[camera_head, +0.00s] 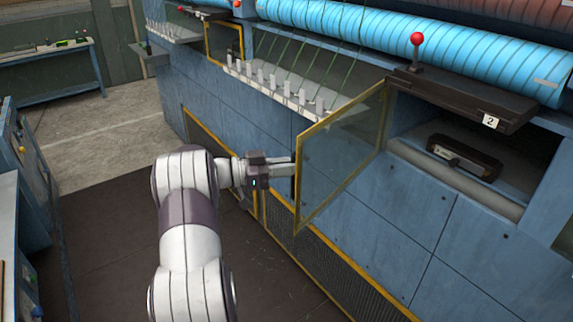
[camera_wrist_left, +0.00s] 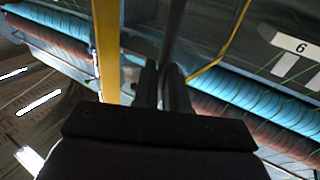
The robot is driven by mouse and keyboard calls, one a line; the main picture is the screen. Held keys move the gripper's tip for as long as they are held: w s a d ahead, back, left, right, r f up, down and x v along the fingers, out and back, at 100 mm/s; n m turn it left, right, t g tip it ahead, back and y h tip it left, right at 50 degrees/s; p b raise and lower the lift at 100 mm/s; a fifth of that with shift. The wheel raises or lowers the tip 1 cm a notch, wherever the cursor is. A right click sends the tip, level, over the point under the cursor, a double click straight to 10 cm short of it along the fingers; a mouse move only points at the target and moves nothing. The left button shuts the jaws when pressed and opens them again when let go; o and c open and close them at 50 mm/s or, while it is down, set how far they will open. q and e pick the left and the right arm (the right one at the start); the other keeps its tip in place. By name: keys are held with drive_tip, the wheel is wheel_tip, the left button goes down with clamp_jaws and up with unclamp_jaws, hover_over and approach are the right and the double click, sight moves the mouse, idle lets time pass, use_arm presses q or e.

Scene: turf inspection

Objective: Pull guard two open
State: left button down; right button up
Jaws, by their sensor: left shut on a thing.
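Guard two is a clear panel in a yellow frame (camera_head: 341,158), beside the opening with the plate marked 2 (camera_head: 490,121). It stands swung out from the blue machine, leaving the opening exposed. My left gripper (camera_head: 291,167) is at the guard's free left edge. In the left wrist view my left gripper's fingers (camera_wrist_left: 165,88) are shut on a dark upright bar (camera_wrist_left: 173,35), which looks like the guard's handle, next to the yellow frame (camera_wrist_left: 106,45). The exact contact is partly hidden. My right gripper is not in view.
A dark box-like device (camera_head: 464,157) lies inside the opening. A red-knobbed lever (camera_head: 417,40) stands above it. Blue rolls (camera_head: 420,40) run along the top. Another yellow-framed guard (camera_head: 224,42) is farther left. Dark floor (camera_head: 110,230) is clear between the machine and the left benches.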

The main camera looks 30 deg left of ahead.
use_arm(q)
drive_tip(key=shift+w+d+r, duration=0.1)
drive_tip(key=shift+r, duration=0.1)
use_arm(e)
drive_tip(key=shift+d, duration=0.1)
use_arm(q)
drive_tip(key=c, duration=1.3)
unclamp_jaws()
drive_tip(key=shift+w+d, duration=0.1)
drive_tip(key=shift+w+d+f, duration=0.15)
drive_tip(key=shift+w+f, duration=0.05)
drive_tip(key=shift+w, duration=0.2)
drive_tip(key=b+v, duration=0.5)
drive_tip(key=v, duration=0.7)
drive_tip(key=shift+s+a+r, duration=0.1)
drive_tip(key=shift+s+a, duration=0.15)
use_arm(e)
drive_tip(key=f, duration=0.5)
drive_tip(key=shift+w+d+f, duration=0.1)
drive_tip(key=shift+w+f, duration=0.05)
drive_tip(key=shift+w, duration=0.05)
